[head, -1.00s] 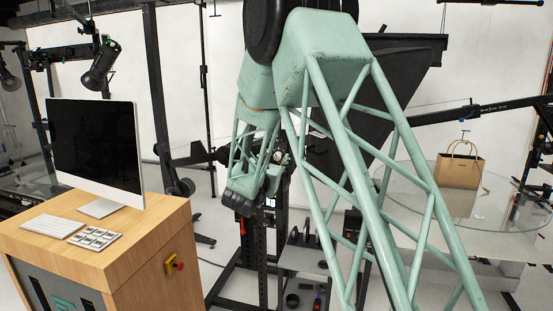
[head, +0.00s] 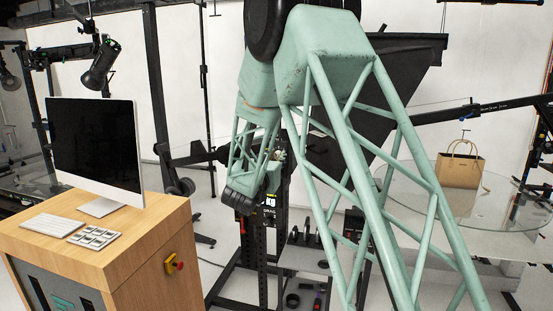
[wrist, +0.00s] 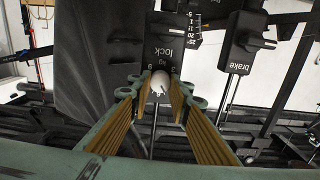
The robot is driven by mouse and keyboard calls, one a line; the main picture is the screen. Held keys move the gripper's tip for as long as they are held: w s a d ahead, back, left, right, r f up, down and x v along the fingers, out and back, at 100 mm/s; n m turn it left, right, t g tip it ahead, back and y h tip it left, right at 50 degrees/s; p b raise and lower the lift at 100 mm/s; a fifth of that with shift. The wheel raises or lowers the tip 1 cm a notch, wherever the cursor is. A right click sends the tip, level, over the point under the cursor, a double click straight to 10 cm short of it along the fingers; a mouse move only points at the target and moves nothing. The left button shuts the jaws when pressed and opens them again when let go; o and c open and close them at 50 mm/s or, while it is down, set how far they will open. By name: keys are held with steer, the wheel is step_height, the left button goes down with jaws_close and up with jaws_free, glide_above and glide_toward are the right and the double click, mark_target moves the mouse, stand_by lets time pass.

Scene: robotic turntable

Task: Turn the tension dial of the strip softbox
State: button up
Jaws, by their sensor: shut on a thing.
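My gripper (wrist: 161,96) is shut on a small pale rounded knob (wrist: 160,82) in the wrist view. The knob sits between the tips of its two yellow ribbed fingers, just by a black plate marked "lock" (wrist: 172,40). The plate's lettering shows upside down. The fingers hide the knob's sides, and I cannot tell its turn angle. The dark softbox (head: 405,75) stands behind my arm in the head view, partly covered by it. My gripper is hard to make out in the head view.
A black plate marked "brake" (wrist: 246,42) with a lever is close right of the gripper. A small display (head: 268,200) sits on the stand near my wrist. A desk with a monitor (head: 97,150) is left; a glass table with a paper bag (head: 458,168) is right.

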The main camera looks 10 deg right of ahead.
steer(key=n, duration=0.3)
steer(key=shift+a+n, duration=0.1)
steer(key=shift+n, duration=1.7)
steer(key=o, duration=0.9)
steer(key=shift+c, duration=0.2)
steer(key=shift+s+a, duration=0.1)
steer(key=v, duration=1.1)
steer(key=shift+s+a, duration=0.2)
steer(key=shift+s, duration=0.1)
